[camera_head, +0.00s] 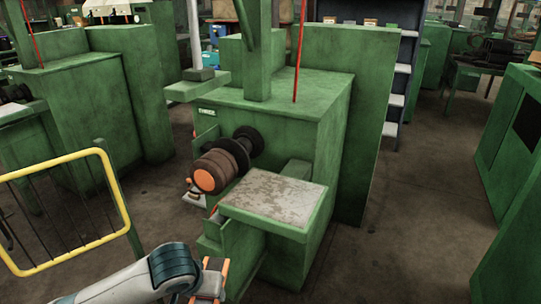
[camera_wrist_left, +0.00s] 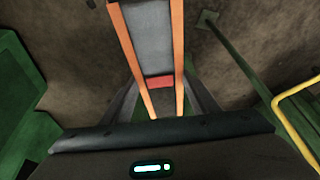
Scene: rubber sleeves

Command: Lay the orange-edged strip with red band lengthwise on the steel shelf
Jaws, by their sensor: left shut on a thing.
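The orange-edged strip (camera_wrist_left: 150,42) is grey between two orange edges. Its red band (camera_wrist_left: 160,82) lies close to my fingers in the left wrist view. My left gripper (camera_wrist_left: 161,104) is shut on the strip, which stretches away from the fingers over the floor. In the head view a short part of the strip (camera_head: 211,277) shows at the bottom edge, at the end of my left arm. The steel shelf (camera_head: 275,200) is a worn, flat grey plate on the green machine, above and right of the strip, and it is bare. My right gripper is out of view.
A brown roller with an orange end (camera_head: 205,180) juts out just left of the shelf. The green machine (camera_head: 295,105) rises behind it. A yellow-framed guard (camera_head: 62,160) stands at the left. Open floor (camera_head: 405,235) lies to the right.

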